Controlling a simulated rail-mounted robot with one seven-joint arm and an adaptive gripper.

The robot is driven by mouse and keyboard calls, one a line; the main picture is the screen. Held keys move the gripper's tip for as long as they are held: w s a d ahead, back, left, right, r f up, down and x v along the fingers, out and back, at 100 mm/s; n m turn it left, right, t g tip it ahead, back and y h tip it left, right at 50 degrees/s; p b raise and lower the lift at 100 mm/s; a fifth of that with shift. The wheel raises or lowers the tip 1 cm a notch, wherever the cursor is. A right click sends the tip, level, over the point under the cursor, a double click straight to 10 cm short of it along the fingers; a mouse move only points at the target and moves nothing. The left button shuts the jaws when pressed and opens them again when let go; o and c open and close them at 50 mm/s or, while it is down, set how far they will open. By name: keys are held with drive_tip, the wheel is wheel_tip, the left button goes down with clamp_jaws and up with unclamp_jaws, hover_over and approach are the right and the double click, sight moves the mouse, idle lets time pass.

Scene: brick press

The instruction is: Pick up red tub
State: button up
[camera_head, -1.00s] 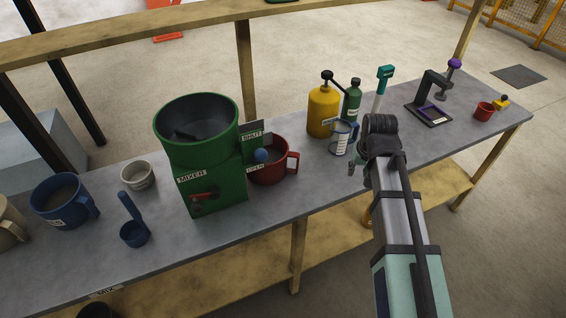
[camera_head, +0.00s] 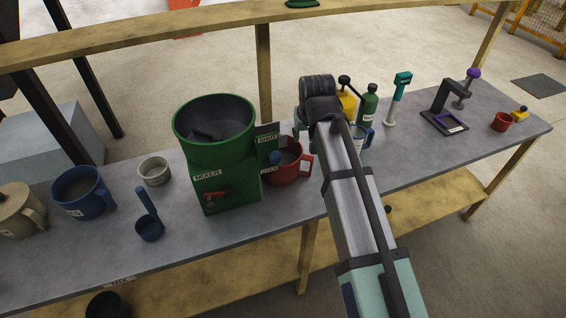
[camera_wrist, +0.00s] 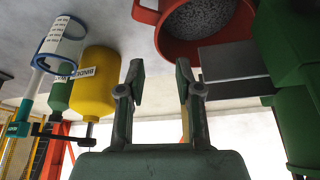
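The red tub (camera_head: 289,177) stands on the grey bench against the right side of the green mixer, its handle toward the right. In the wrist view the red tub (camera_wrist: 208,52) is at the top, right of centre, with grey grainy material inside. My gripper (camera_wrist: 160,78) is open, and nothing is between its two fingers. The tub lies beyond the fingertips, apart from them as far as I can see. In the head view my arm's end hangs above and right of the tub; its fingers are mostly hidden.
The green mixer (camera_head: 215,128) with its shut/open plates stands close left of the tub. A yellow bottle (camera_wrist: 94,82), green bottle (camera_head: 368,104) and clear blue-rimmed jug (camera_wrist: 60,42) stand to the tub's right in the head view. A small red cup (camera_head: 502,122) sits far right.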

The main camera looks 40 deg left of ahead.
sight(300, 150)
drive_tip(key=shift+p+x, duration=1.9)
drive_tip(key=shift+x, duration=3.7)
clamp_jaws()
